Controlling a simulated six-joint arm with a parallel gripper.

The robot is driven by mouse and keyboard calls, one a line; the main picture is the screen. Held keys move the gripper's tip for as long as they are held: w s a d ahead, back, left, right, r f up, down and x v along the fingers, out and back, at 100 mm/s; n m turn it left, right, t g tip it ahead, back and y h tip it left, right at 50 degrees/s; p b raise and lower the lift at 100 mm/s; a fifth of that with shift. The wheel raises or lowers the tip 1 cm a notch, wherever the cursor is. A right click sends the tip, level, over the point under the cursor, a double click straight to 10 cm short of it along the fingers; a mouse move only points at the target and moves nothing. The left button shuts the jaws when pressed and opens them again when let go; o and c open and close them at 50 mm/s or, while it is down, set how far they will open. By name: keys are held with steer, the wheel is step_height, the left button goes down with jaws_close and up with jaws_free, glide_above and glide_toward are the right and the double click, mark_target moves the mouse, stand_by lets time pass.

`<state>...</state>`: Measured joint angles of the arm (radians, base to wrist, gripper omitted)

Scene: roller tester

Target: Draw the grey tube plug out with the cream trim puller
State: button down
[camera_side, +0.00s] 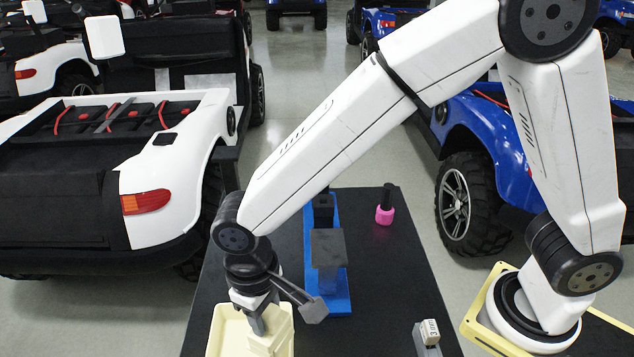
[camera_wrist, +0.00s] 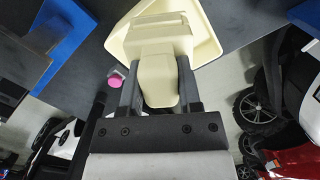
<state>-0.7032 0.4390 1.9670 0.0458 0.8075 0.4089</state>
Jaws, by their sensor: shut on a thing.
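The cream trim puller (camera_wrist: 158,78) is between the two fingers of my gripper (camera_wrist: 158,92) in the wrist view, and the fingers are shut on it. In the side view my gripper (camera_side: 262,325) points down over a cream tray (camera_side: 225,328), with the cream puller (camera_side: 265,345) under it. I cannot tell whether the puller still touches the tray floor. The tray's rim (camera_wrist: 207,30) shows behind the puller in the wrist view. I cannot pick out the grey tube plug for certain in either view.
A blue fixture (camera_side: 338,300) with dark grey blocks (camera_side: 328,248) stands right of the tray on the black table (camera_side: 385,270). A small grey device (camera_side: 427,335) stands at front right. Toy cars surround the table.

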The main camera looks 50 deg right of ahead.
steer(key=shift+w, duration=0.1)
steer(key=shift+w+a+g+h, duration=0.25)
steer(key=shift+w+g+h, duration=0.15)
steer(key=shift+w+g, duration=0.7)
steer(key=shift+s, duration=0.2)
steer(key=shift+f+g, duration=0.1)
steer(key=shift+g, duration=0.2)
steer(key=shift+w+a+f+g+h, duration=0.15)
steer(key=shift+w+g, duration=0.2)
steer(key=shift+g, duration=0.2)
steer(key=shift+w+a+f+g+h, duration=0.15)
steer(key=shift+w+g, duration=0.2)
steer(key=shift+g, duration=0.2)
steer(key=shift+d+r, duration=0.1)
steer(key=shift+r, duration=0.15)
steer(key=shift+s+d+r, duration=0.15)
steer(key=shift+s+r, duration=0.35)
steer(key=shift+r, duration=0.3)
steer(key=shift+s+d+r, duration=0.1)
steer(key=shift+s+r, duration=0.35)
steer(key=shift+r, duration=0.3)
steer(key=shift+s+d+r, duration=0.15)
steer(key=shift+s+r, duration=0.35)
steer(key=shift+r, duration=0.3)
